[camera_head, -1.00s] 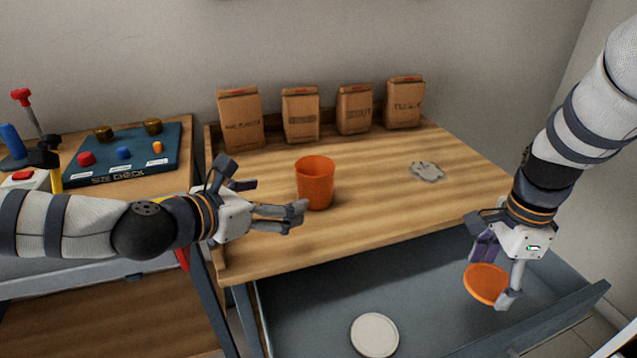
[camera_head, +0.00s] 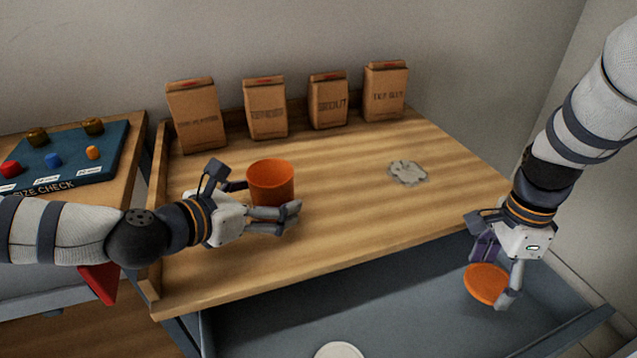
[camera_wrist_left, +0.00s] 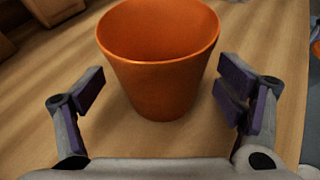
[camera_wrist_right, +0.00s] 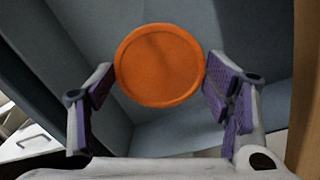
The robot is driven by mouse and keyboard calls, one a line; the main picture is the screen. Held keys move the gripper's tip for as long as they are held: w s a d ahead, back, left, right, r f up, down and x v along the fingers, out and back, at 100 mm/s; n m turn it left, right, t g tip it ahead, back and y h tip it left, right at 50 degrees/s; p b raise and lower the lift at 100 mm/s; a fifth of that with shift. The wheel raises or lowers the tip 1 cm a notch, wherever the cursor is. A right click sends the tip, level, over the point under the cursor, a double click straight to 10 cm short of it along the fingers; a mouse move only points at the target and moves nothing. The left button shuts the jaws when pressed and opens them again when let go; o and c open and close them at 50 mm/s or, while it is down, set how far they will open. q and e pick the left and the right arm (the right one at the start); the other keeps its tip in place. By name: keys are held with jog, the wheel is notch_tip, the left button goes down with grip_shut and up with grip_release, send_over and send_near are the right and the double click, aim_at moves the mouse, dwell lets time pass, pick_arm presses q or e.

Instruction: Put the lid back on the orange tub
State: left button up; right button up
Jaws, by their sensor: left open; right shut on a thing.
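The orange tub (camera_head: 270,181) stands upright and uncovered on the wooden bench top. In the left wrist view the tub (camera_wrist_left: 160,75) is between the open fingers, with a gap on both sides. My left gripper (camera_head: 258,205) is open around the tub's near part and is not closed on it. My right gripper (camera_head: 494,268) is shut on the orange lid (camera_head: 485,284), held above the open drawer. In the right wrist view the round lid (camera_wrist_right: 158,66) shows between the fingers, its flat face toward the camera.
Several brown paper bags (camera_head: 265,107) stand along the bench's back edge. A grey splotch (camera_head: 408,173) lies on the bench at right. A white disc (camera_head: 338,350) is in the open drawer (camera_head: 400,310). A size check board (camera_head: 65,155) lies at left.

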pick_arm(q)
jog(key=shift+w+d+f, duration=0.3)
jog(key=shift+w, duration=0.1)
pick_arm(e)
jog(key=shift+w+d+f, duration=0.3)
jog(key=shift+w+f, duration=0.05)
jog(key=shift+w, duration=0.05)
jog(key=shift+r, duration=0.1)
pick_arm(q)
jog(key=shift+s+a+r, duration=0.25)
jog(key=shift+s+a, duration=0.05)
jog(key=shift+s, duration=0.05)
pick_arm(e)
jog(key=shift+s+a+r, duration=0.25)
jog(key=shift+s, duration=0.1)
pick_arm(q)
jog(key=shift+w+d+f, duration=0.1)
jog(key=c, duration=0.8)
pick_arm(e)
jog(key=shift+w+d+f, duration=0.1)
jog(key=shift+f, duration=0.05)
pick_arm(q)
jog(key=c, duration=0.4)
